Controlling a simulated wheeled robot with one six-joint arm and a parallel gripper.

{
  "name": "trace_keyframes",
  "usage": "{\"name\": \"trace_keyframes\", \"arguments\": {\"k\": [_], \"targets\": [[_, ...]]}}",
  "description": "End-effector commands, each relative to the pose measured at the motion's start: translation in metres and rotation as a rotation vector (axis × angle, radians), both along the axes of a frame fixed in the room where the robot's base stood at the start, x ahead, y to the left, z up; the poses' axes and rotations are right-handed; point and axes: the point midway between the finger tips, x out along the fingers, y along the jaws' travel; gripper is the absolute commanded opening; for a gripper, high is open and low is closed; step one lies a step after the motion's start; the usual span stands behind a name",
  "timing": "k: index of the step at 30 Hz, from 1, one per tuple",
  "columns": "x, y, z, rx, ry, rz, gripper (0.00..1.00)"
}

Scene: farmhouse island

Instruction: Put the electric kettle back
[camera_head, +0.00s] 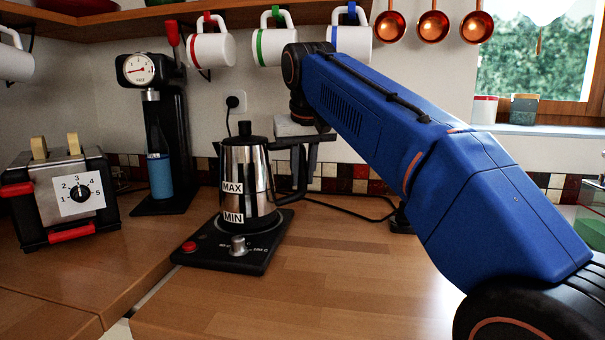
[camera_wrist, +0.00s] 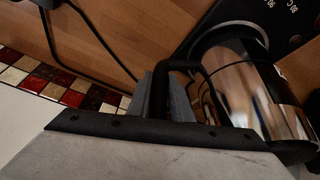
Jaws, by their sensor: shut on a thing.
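The electric kettle (camera_head: 240,180) is shiny steel with MAX and MIN labels, a black lid and a black handle. It stands upright over its black base (camera_head: 205,254), which has a red button and a silver knob. I cannot tell if its bottom touches the base. My gripper (camera_head: 288,146) is shut on the handle, at the kettle's right side. In the wrist view the kettle's steel body (camera_wrist: 258,95) lies to the right, with the handle at the grey finger. The base (camera_wrist: 285,18) shows at the top right.
A toaster (camera_head: 75,200) and a black machine with a dial (camera_head: 160,130) stand left of the kettle. Mugs (camera_head: 212,50) hang from the shelf above my gripper. A cord runs along the wall behind. The wooden counter (camera_head: 330,280) in front is clear.

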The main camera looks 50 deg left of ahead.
Motion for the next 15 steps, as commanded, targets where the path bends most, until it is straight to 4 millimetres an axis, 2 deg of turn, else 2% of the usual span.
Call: {"name": "trace_keyframes", "arguments": {"k": [8, 9, 11, 15], "targets": [[-0.0002, -0.0004, -0.0003, 0.003, 0.0, 0.0, 0.0], [0.0, -0.0001, -0.0017, 0.001, -0.001, 0.0, 0.24], [0.0, 0.0, -0.0015, 0.001, -0.001, 0.0, 0.38], [0.0001, 0.0, -0.0016, 0.001, -0.001, 0.0, 0.38]]}}
